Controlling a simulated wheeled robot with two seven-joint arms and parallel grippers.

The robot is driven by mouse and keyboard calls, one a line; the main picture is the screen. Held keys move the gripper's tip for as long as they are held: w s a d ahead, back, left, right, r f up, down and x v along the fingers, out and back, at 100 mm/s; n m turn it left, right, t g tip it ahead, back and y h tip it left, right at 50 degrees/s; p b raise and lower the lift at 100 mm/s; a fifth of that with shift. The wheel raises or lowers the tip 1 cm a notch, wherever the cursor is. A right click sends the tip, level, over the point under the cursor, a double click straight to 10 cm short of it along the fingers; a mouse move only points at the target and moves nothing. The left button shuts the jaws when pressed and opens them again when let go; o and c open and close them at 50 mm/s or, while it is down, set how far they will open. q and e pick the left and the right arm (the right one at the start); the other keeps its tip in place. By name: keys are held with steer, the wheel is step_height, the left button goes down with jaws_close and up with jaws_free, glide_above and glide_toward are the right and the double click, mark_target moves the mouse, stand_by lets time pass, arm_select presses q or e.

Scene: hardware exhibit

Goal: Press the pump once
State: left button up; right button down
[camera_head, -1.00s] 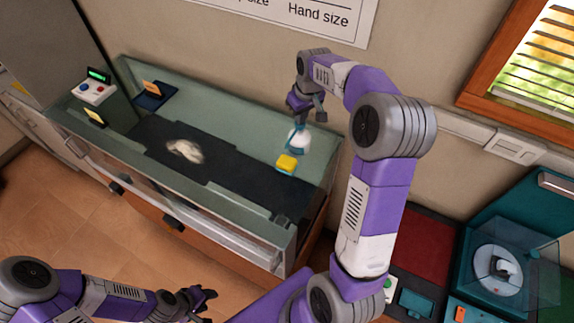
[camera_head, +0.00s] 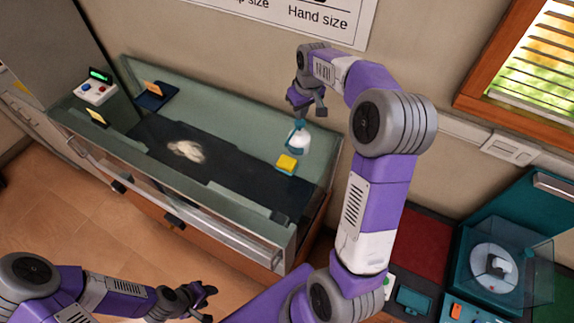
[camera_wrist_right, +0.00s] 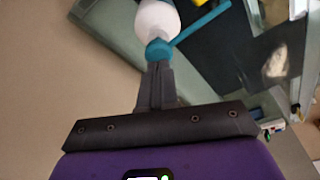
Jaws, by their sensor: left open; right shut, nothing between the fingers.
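The pump bottle (camera_head: 300,141) is white with a teal pump head and stands upright at the right end of the display case. In the right wrist view its white body (camera_wrist_right: 157,18) and teal head (camera_wrist_right: 159,50) with a long teal spout show just beyond my fingertips. My right gripper (camera_head: 307,107) is shut and empty, pointing down just above the pump head. In the right wrist view its fingers (camera_wrist_right: 156,72) overlap the head's edge; I cannot tell if they touch. My left gripper (camera_head: 206,299) is open and empty, low in front of the case.
A pale object (camera_head: 186,150) lies on the case's dark floor. The case's glass front and rail (camera_head: 180,205) stand between my left arm and the bottle. A wall lies close behind.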

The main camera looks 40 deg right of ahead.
steer(key=shift+r, duration=0.1)
step_height(320, 180, up, 4)
steer(key=p, duration=0.3)
steer(key=shift+r+p, duration=0.3)
steer(key=shift+r, duration=0.6)
